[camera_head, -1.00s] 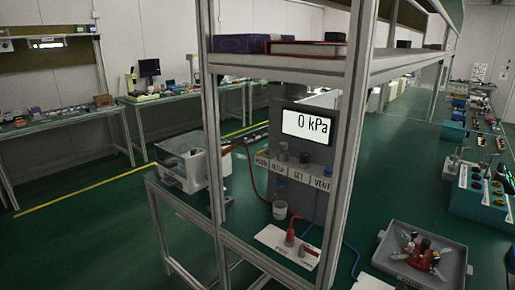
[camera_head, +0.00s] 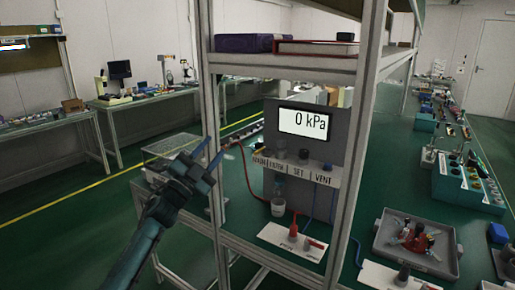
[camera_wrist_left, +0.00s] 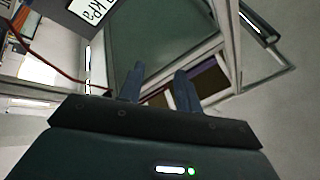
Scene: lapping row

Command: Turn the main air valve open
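A red lever-like valve part (camera_head: 293,231) stands on a white labelled plate (camera_head: 272,237) on the bench, below the grey panel. Its label is too small to read. The grey panel (camera_head: 338,140) carries a display (camera_head: 303,123) reading 0 kPa and a row of knobs, with SET and VENT legible below. My left gripper (camera_head: 210,154) is raised at the left of the panel, by the frame post, well apart from the red part. Its two fingers (camera_wrist_left: 159,88) are apart with nothing between them in the left wrist view. My right gripper is not in view.
An upright frame post (camera_head: 358,130) and a shelf (camera_head: 285,64) with boxes stand in front of and above the panel. A clear cup (camera_head: 278,207) and a red hose (camera_head: 247,175) are beside it. A grey tray (camera_head: 383,238) with a red part is at right.

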